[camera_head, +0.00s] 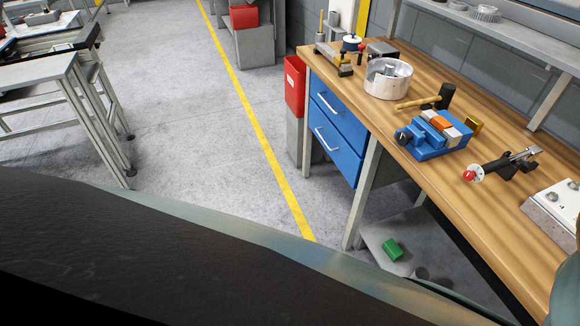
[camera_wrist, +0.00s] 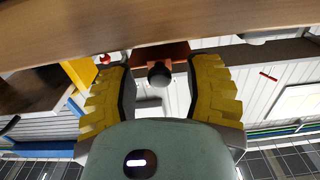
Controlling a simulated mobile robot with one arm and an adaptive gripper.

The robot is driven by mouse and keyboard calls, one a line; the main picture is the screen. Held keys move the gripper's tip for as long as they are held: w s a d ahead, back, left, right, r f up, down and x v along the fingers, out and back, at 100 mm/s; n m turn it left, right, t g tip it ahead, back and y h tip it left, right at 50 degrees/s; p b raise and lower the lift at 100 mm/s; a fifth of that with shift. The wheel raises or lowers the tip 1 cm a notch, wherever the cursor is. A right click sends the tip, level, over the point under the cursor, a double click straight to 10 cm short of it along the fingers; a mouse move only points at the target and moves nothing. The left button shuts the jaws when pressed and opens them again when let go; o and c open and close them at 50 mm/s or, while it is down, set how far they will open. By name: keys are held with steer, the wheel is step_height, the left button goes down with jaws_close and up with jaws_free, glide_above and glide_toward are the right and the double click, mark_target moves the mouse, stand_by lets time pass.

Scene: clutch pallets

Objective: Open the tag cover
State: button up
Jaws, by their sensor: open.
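I cannot make out a tag cover in either view. In the wrist view my gripper (camera_wrist: 162,68) is open, with its two yellow ribbed fingers wide apart. A dark round knob-like thing (camera_wrist: 159,75) shows between the fingers, in front of a reddish-brown block (camera_wrist: 148,54). No finger is seen closed on it, and its distance is unclear. My gripper does not show in the head view.
A wooden workbench (camera_head: 455,171) runs along the right, with a blue vise (camera_head: 435,137), a mallet (camera_head: 445,97), a metal ring housing (camera_head: 388,80) and a red-knobbed clamp (camera_head: 495,165). A red bin (camera_head: 294,87) stands beside it.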

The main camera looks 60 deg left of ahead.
steer(key=shift+w+d, duration=0.1)
steer(key=shift+w, duration=0.1)
jaws_close()
stand_by(0.5)
